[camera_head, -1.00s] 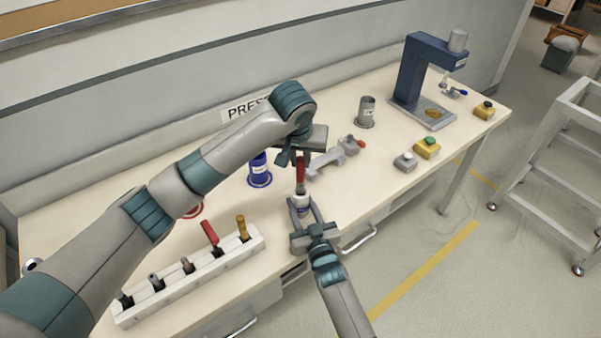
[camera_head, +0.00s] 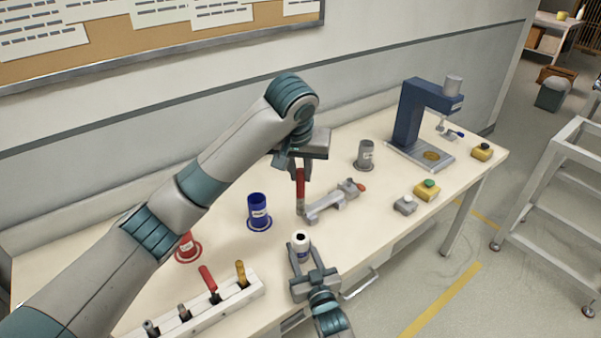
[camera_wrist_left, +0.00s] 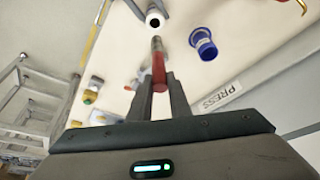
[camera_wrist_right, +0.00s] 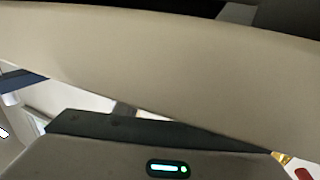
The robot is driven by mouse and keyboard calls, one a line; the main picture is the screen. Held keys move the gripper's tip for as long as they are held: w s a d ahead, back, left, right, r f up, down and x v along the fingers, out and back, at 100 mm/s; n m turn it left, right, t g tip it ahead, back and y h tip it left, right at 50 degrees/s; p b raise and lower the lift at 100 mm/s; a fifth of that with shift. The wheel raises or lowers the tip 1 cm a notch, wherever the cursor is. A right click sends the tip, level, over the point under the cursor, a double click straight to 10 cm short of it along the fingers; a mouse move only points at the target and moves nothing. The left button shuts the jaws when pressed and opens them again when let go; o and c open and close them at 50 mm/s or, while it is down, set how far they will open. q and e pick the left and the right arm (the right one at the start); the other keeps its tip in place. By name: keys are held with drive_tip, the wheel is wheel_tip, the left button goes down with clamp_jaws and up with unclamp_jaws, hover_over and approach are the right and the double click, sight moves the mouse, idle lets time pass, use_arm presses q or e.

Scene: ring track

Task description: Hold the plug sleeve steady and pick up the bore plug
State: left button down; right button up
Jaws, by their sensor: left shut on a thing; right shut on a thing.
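The bore plug (camera_head: 300,188), red-handled with a grey end, hangs roughly upright in my left gripper (camera_head: 299,168), which is shut on its red handle. In the left wrist view the plug (camera_wrist_left: 158,62) sits between the fingers (camera_wrist_left: 159,85), its grey end pointing towards the sleeve and apart from it. The plug sleeve (camera_head: 301,241) is a white cylinder with a dark open bore and a dark label. My right gripper (camera_head: 301,262) is shut around it near the table's front edge. The sleeve's open end also shows in the left wrist view (camera_wrist_left: 154,17). The right wrist view hides the right fingertips.
A white rack (camera_head: 206,306) with several handled tools stands front left. A blue cup (camera_head: 258,210), a red cup (camera_head: 187,246) and a grey cup (camera_head: 364,154) stand apart. A grey clamp-like tool (camera_head: 335,201) lies just right of the plug. A blue press (camera_head: 409,118) stands back right.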

drive_tip(key=o, duration=1.1)
drive_tip(key=shift+s, duration=0.1)
drive_tip(key=v, duration=1.2)
